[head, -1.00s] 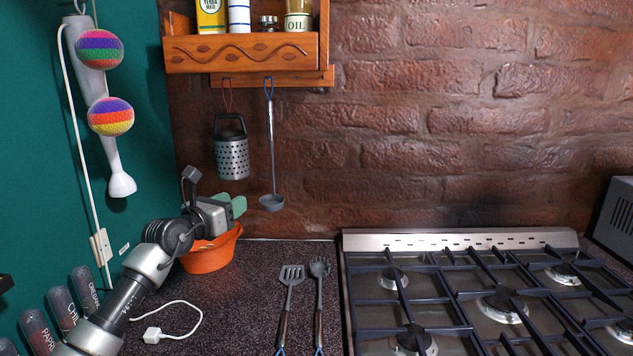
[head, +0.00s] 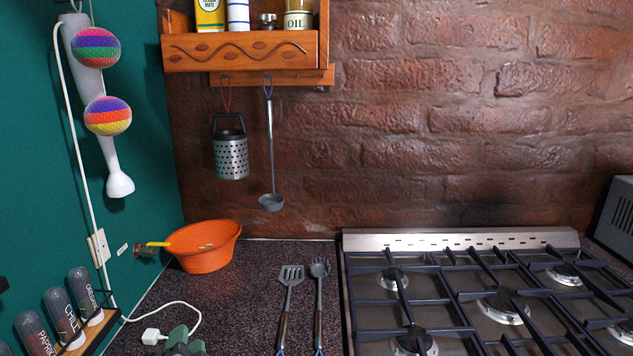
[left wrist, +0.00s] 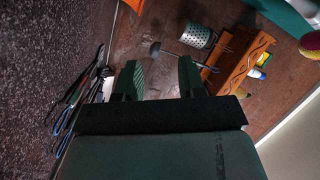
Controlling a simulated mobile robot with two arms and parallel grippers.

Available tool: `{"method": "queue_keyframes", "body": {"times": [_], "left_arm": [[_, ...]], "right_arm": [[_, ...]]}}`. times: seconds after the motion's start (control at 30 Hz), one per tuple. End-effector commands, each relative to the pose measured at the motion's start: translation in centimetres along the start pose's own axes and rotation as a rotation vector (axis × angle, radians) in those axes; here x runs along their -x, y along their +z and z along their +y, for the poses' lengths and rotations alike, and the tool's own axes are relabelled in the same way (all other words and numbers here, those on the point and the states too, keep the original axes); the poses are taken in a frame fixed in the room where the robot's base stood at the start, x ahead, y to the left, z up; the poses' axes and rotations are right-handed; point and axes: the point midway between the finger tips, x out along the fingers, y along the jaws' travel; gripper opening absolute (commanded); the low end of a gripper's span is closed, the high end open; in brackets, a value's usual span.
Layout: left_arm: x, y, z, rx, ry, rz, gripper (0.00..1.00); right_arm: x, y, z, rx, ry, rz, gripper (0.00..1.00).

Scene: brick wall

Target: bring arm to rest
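My left gripper (head: 186,342) shows only as green fingertips at the bottom edge of the head view, over the counter and just right of the white plug. In the left wrist view the two green finger pads of this gripper (left wrist: 158,78) stand apart with nothing between them. The rest of my left arm is out of the head view. My right gripper is in neither view.
An orange bowl (head: 204,250) stands at the back left corner. A white plug (head: 153,336) with its cord, a spatula (head: 290,285) and a stove (head: 480,300) lie along the counter (head: 240,300). Spice tubes (head: 62,315) line the left wall.

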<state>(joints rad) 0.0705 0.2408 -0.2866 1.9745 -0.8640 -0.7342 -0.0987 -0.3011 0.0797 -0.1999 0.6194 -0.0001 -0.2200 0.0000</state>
Motion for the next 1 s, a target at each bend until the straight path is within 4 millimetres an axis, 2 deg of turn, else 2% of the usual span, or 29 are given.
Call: {"method": "queue_keyframes", "body": {"times": [0.03,0.1,0.2,0.4,0.7,0.77,0.8,1.0], "left_arm": [[2.7,2.5,2.0,0.107,0.103,-0.108,0.4],[6.3,5.3,4.3,0.24,0.243,-0.255,0.4],[11.3,7.9,6.7,0.373,0.414,-0.425,0.4],[19.0,10.1,9.2,0.517,0.661,-0.65,0.4],[28.1,10.8,10.1,0.624,0.939,-0.875,0.4],[29.7,10.7,10.0,0.639,0.989,-0.912,0.4],[29.0,11.1,11.1,0.634,0.983,-0.91,0.4],[28.1,12.7,15.1,0.625,0.989,-0.92,0.4]], "right_arm": [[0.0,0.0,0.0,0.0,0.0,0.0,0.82],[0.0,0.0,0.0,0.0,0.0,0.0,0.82],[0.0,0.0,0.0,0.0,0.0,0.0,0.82],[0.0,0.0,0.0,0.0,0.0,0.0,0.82],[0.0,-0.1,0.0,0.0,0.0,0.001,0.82],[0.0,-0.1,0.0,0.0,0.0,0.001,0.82],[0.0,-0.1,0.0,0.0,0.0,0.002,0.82],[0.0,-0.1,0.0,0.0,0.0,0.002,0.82]]}}
